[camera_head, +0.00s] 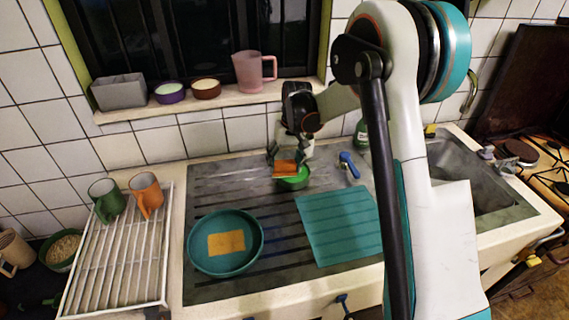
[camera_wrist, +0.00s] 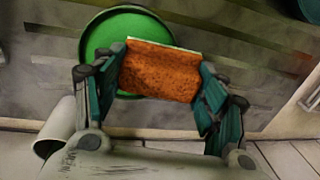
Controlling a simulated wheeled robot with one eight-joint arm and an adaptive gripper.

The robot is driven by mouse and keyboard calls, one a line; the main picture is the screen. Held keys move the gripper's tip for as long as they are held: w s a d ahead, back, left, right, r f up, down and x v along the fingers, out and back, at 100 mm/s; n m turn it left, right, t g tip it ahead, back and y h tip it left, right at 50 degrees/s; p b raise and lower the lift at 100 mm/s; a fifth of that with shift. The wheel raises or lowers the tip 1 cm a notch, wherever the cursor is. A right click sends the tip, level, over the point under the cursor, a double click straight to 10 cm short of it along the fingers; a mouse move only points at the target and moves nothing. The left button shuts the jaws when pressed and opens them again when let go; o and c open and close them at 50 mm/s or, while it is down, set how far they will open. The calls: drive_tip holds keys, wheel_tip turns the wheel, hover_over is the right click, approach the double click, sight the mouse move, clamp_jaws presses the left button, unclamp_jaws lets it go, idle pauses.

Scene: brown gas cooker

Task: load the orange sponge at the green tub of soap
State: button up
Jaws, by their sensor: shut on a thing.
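My gripper (camera_head: 287,160) is shut on the orange sponge (camera_head: 285,168), its two fingers at the sponge's sides. In the wrist view the sponge (camera_wrist: 160,70) sits between the fingertips of my gripper (camera_wrist: 160,78), its orange face toward the camera and a pale edge at the top. The green tub of soap (camera_head: 293,182) stands on the drainboard just below the sponge in the head view. In the wrist view the tub (camera_wrist: 110,32) lies behind the sponge, which hides part of it. I cannot tell whether the sponge touches the soap.
A teal pan (camera_head: 198,259) holding a yellow cloth-like piece (camera_head: 226,243) and a teal mat (camera_head: 339,225) lie on the drainboard. A blue brush-like thing (camera_head: 349,165) is right of the tub. A white rack (camera_head: 118,255) holds two mugs. The sill (camera_head: 215,106) holds purple and brown tubs.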

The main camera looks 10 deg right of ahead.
sight(285, 162)
idle(0.6)
drive_tip(key=shift+r+p, duration=1.85)
drive_tip(key=shift+r, duration=1.65)
drive_tip(key=shift+s+f, duration=0.1)
